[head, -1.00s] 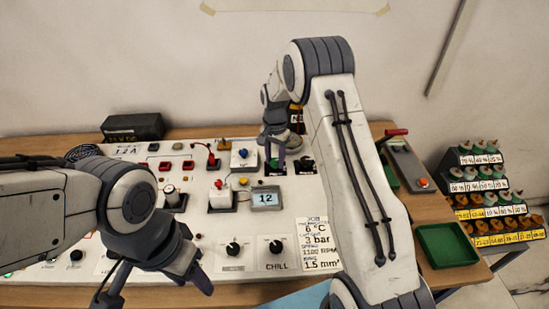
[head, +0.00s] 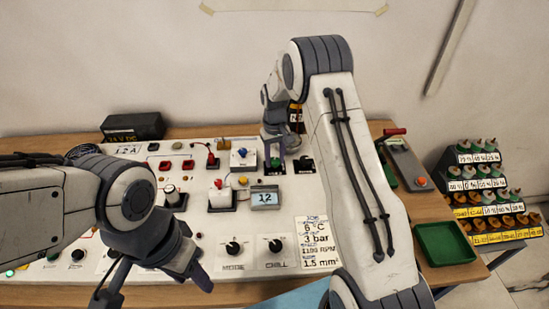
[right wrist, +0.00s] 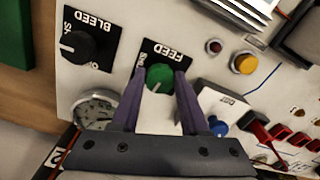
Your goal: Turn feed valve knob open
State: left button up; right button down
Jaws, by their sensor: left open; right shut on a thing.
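The green feed valve knob (right wrist: 159,84) sits on a black plate marked FEED (right wrist: 170,54) in the right wrist view. A pale pointer line shows on its lower part in that view. My right gripper (right wrist: 160,76) is shut on the knob, one purple finger on each side of it. In the head view the green knob (head: 275,162) shows beneath my right gripper (head: 275,156), partly covered by the fingers. My left gripper (head: 157,288) is open and empty above the front left of the panel, well apart from the feed knob.
The black bleed knob (right wrist: 76,44) is beside the feed plate. A round gauge (right wrist: 96,108) and a blue knob (right wrist: 219,124) are close to my right fingers. A display (head: 265,197) reads 12. A green tray (head: 444,243) lies at the right.

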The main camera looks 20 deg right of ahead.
aim_at(275, 160)
jog(key=shift+w+r+n, duration=0.1)
jog(key=shift+n, duration=0.7)
jog(key=shift+c, duration=2)
grip_release()
notch_tip(275, 160, up, 10)
jog(key=b, duration=0.1)
jog(key=shift+r+b, duration=0.2)
jog(key=shift+b, duration=0.15)
